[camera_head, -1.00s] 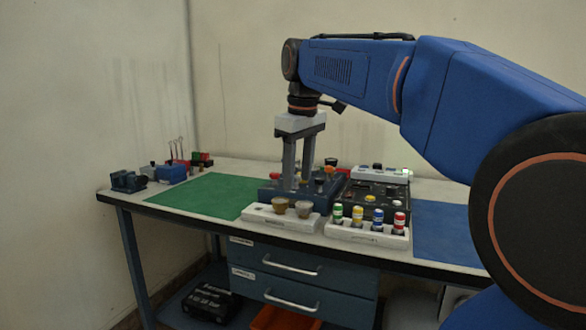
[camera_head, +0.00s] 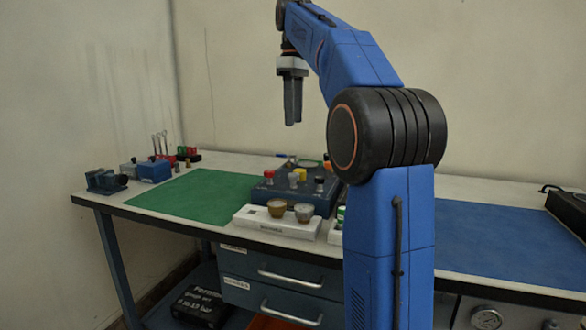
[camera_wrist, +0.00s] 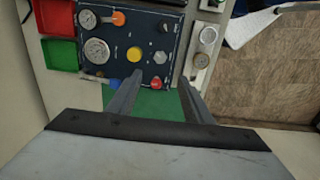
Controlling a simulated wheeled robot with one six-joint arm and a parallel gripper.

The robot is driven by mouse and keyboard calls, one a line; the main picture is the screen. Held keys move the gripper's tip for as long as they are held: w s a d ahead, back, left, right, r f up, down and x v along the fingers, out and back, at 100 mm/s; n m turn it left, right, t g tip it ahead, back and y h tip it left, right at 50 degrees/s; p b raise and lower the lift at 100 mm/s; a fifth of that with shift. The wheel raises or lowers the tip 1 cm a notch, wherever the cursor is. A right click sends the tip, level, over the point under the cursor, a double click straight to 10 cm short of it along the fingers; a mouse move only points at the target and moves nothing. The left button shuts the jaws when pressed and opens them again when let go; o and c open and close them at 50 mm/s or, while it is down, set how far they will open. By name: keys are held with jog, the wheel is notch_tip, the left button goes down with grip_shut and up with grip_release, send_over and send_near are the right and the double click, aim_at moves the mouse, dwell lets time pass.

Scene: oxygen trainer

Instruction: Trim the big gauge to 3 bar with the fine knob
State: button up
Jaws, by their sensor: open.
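The dark blue trainer panel (camera_head: 325,204) stands on the bench, and its face fills the top of the wrist view (camera_wrist: 116,68). The big round gauge (camera_wrist: 97,50) is on its left side; its needle is too small to read. Near it are a small gauge (camera_wrist: 87,18), an orange knob (camera_wrist: 118,18), a yellow knob (camera_wrist: 134,54), a grey knob (camera_wrist: 160,58), a black knob (camera_wrist: 163,27) and a red knob (camera_wrist: 155,83). I cannot tell which is the fine knob. My gripper (camera_head: 293,123) is open, empty and pointing down, well above the panel.
A white block with two round brown-sided pieces (camera_head: 277,208) stands before the panel. A green mat (camera_head: 190,196) lies left, a blue mat (camera_head: 500,235) right. A small vise (camera_head: 106,181) is at the far left. My arm hides the bench right of the panel.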

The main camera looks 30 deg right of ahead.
aim_at(294, 174)
notch_tip(294, 174, down, 16)
jog(key=shift+f, duration=0.1)
dwell(0.5)
jog(key=shift+c, duration=0.3)
jog(key=c, duration=1)
